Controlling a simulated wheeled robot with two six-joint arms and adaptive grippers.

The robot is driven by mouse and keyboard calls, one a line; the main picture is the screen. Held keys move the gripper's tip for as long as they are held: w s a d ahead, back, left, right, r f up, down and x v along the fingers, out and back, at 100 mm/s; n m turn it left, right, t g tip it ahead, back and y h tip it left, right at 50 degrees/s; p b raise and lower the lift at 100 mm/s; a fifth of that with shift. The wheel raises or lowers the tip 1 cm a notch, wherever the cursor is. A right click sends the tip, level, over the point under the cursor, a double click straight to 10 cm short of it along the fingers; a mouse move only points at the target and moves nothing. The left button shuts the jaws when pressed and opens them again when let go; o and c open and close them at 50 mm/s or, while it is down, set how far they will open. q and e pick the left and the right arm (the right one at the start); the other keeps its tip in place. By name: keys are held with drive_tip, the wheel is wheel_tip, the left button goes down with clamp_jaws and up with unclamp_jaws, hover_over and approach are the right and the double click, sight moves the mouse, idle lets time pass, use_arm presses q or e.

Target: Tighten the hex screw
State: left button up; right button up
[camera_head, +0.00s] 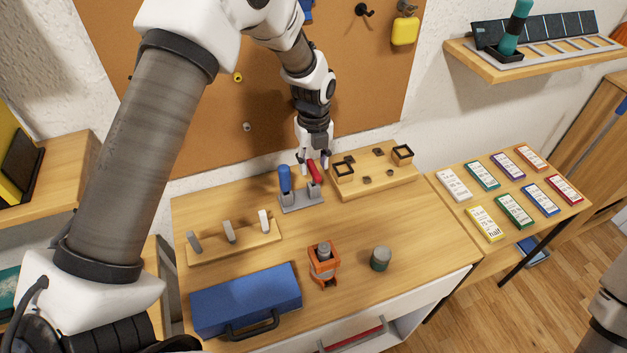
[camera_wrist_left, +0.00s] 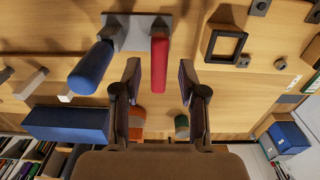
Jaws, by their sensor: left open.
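A grey rack (camera_head: 302,201) on the table holds a blue-handled tool (camera_head: 285,180) and a red-handled tool (camera_head: 314,171), both upright. My left gripper (camera_head: 312,158) is open at the red handle. In the left wrist view, the red handle (camera_wrist_left: 159,62) shows in the gap between the open fingers (camera_wrist_left: 159,82), and the blue handle (camera_wrist_left: 91,69) is to their left. I cannot tell whether the fingers touch the red handle. An orange vise-like holder (camera_head: 324,270) with a grey cylindrical piece (camera_head: 323,250) stands in front. No hex screw can be made out clearly.
A wooden board with black square frames (camera_head: 375,177) lies right of the rack. A wooden block with grey pieces (camera_head: 233,243), a blue toolbox (camera_head: 246,299) and a green-grey cylinder (camera_head: 381,259) stand nearby. A side table (camera_head: 464,214) holds labelled cards.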

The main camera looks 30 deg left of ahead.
use_arm(q)
drive_tip(key=shift+f, duration=0.5)
drive_tip(key=shift+s, duration=0.1)
clamp_jaws()
drive_tip(key=shift+r+p, duration=0.1)
drive_tip(key=shift+p, duration=0.25)
drive_tip(key=shift+r+p, duration=0.6)
